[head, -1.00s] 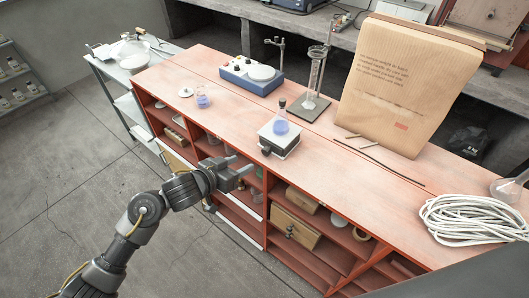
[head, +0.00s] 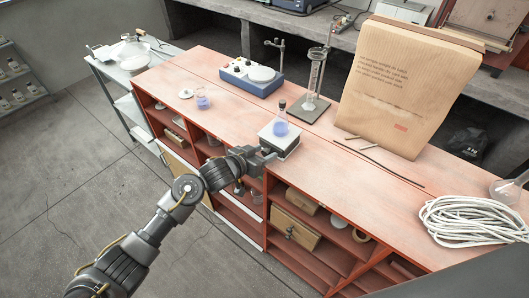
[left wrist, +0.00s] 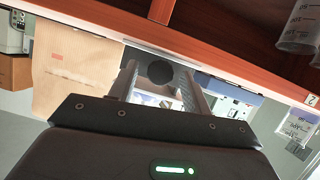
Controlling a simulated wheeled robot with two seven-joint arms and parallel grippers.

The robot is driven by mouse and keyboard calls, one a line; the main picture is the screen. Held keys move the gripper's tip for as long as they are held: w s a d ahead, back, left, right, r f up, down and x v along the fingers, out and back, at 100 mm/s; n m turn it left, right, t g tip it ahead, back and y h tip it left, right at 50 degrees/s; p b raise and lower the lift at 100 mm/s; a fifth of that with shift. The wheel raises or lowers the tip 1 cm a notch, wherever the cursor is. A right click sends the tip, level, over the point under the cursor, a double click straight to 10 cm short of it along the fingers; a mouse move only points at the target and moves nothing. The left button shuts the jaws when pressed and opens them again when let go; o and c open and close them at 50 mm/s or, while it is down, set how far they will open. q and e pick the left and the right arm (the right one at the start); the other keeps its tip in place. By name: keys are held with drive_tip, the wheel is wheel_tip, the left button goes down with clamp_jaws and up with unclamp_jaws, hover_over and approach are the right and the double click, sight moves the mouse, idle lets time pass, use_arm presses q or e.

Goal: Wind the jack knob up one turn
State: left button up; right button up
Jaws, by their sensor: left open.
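The lab jack (head: 283,147) stands near the front edge of the red bench, with a flask of violet-blue liquid (head: 281,128) upright on its top plate. My left gripper (head: 267,157) is at the jack's front side and hides the knob in the head view. In the left wrist view the dark round knob (left wrist: 160,72) shows between the two spread fingers of my left gripper (left wrist: 157,82). The fingers are open around it; I cannot tell whether either touches it. My right gripper is not in view.
A blue stirrer (head: 250,77), a small beaker (head: 202,101) and a cylinder on a stand (head: 316,75) are behind. The bench's front edge is just below the gripper.

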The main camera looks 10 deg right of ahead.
use_arm(q)
drive_tip(key=shift+w+d+f, duration=0.1)
drive_tip(key=shift+d, duration=0.1)
drive_tip(key=c, duration=1)
drive_tip(key=shift+f+m+t+y+b, duration=0.1)
drive_tip(key=shift+m+t+y+b, duration=0.3)
drive_tip(key=shift+m, duration=0.4)
drive_tip(key=shift+s+d+m+t+y+b, duration=0.1)
drive_tip(key=shift+s+m+t+y+b, duration=0.15)
drive_tip(key=shift+m+t+b, duration=0.35)
drive_tip(key=shift+m+y, duration=0.25)
drive_tip(key=shift+m, duration=0.25)
drive_tip(key=shift+w, duration=0.1)
drive_tip(key=o, duration=1)
